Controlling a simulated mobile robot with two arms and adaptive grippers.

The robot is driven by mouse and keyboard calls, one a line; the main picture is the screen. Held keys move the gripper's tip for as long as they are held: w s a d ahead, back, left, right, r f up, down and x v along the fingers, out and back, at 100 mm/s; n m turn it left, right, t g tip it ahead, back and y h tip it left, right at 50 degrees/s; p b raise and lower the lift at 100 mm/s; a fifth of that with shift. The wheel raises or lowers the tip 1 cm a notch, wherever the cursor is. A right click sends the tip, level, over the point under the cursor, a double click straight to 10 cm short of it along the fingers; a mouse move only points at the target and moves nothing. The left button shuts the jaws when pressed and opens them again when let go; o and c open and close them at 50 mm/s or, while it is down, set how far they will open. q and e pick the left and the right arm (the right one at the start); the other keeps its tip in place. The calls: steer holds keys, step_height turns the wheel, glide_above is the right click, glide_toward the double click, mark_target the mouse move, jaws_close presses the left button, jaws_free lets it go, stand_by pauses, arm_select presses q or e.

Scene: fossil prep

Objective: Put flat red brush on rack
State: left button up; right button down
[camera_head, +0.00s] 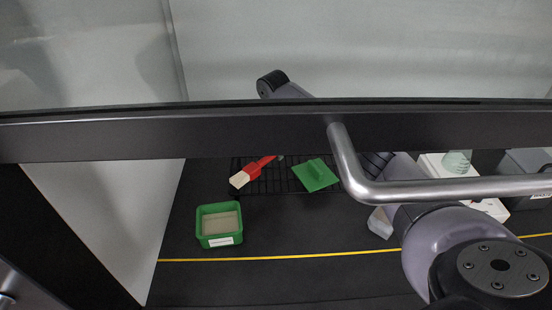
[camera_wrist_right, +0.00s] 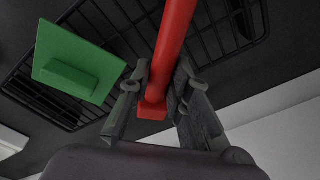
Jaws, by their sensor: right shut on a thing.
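The flat red brush (camera_head: 260,167) has a red handle and pale bristles at its lower left end. My right gripper (camera_wrist_right: 164,88) is shut on the red handle (camera_wrist_right: 174,40), near its end, in the right wrist view. In the head view the dark sash bar hides most of this gripper. The brush is over the left part of the black wire rack (camera_head: 272,186); the rack also shows behind the handle in the wrist view (camera_wrist_right: 125,40). I cannot tell whether the brush touches the rack. My left gripper is out of view.
A green flat tool (camera_head: 315,175) lies on the rack, right of the brush. A green sand-filled box (camera_head: 219,239) stands in front. The sash bar (camera_head: 250,133) and its metal handle (camera_head: 440,189) cross the head view. White items (camera_head: 485,207) stand at right.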

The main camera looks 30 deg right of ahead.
mark_target(276, 170)
steer(key=shift+f+p, duration=0.5)
steer(key=shift+f, duration=1.85)
steer(key=c, duration=1.5)
jaws_free()
steer(key=shift+r, duration=0.1)
steer(key=shift+r, duration=0.2)
steer(key=r+b, duration=0.1)
steer(key=r, duration=0.2)
steer(key=r+b, duration=0.1)
steer(key=r, duration=0.3)
steer(key=s+a+r+b, duration=0.1)
steer(key=r, duration=0.2)
steer(key=shift+r, duration=0.25)
steer(key=shift+r+b, duration=0.3)
steer(key=shift+r, duration=0.15)
